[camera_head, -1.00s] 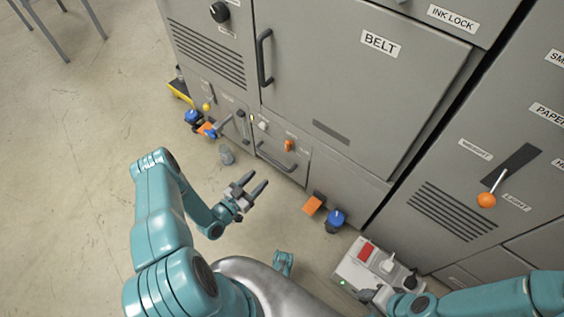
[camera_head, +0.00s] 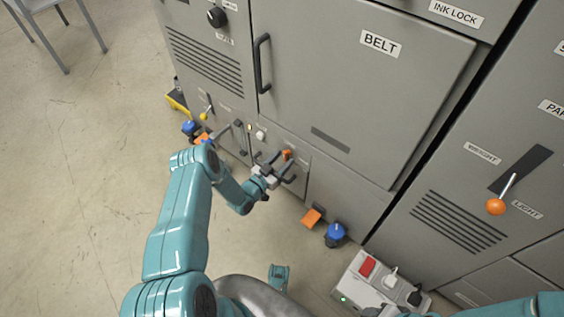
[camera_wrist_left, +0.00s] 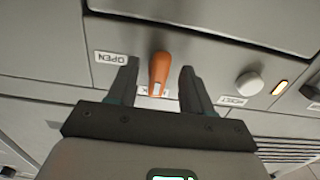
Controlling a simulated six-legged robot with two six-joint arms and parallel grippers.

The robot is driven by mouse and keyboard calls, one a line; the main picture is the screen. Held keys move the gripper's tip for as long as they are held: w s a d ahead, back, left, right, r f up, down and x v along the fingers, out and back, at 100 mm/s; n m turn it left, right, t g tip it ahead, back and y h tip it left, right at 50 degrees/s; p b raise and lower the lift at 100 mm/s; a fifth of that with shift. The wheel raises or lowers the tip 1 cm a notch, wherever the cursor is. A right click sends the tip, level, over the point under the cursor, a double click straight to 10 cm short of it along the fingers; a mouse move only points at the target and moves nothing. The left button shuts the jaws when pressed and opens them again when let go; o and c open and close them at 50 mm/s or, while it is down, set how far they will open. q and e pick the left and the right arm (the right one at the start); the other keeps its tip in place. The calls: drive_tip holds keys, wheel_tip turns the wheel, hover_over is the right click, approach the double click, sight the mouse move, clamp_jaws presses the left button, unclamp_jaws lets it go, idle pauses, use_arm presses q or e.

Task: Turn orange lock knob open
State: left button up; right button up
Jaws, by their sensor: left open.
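The orange lock knob (camera_head: 287,154) is on the low grey panel of the machine in the head view. In the left wrist view the knob (camera_wrist_left: 159,72) points down the picture between the two fingers, with a label reading OPEN (camera_wrist_left: 111,58) to its left. My left gripper (camera_head: 279,162) is at the knob; in the wrist view its open fingers (camera_wrist_left: 158,82) stand on either side of it, with gaps showing. A label behind the knob is partly hidden. My right arm (camera_head: 510,308) shows at the lower right edge; its gripper cannot be seen.
A white button (camera_wrist_left: 249,84) and a lit amber indicator (camera_wrist_left: 279,88) are right of the knob in the wrist view. An orange pedal (camera_head: 311,217) and a blue knob (camera_head: 335,234) stand low by the machine. A power box (camera_head: 366,283) is on the floor.

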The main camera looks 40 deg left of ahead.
use_arm(q)
drive_tip(key=shift+w, duration=0.15)
clamp_jaws()
drive_tip(key=shift+m, duration=0.3)
drive_tip(key=m+b, duration=0.1)
drive_tip(key=m, duration=0.2)
drive_tip(key=shift+a+m, duration=0.1)
drive_tip(key=shift+m, duration=0.3)
drive_tip(key=m, duration=0.4)
drive_tip(key=shift+a, duration=0.1)
drive_tip(key=m+b, duration=0.1)
drive_tip(key=m, duration=0.4)
drive_tip(key=shift+r, duration=0.1)
drive_tip(key=m, duration=0.4)
drive_tip(key=shift+a+r, duration=0.1)
drive_tip(key=shift+m, duration=0.3)
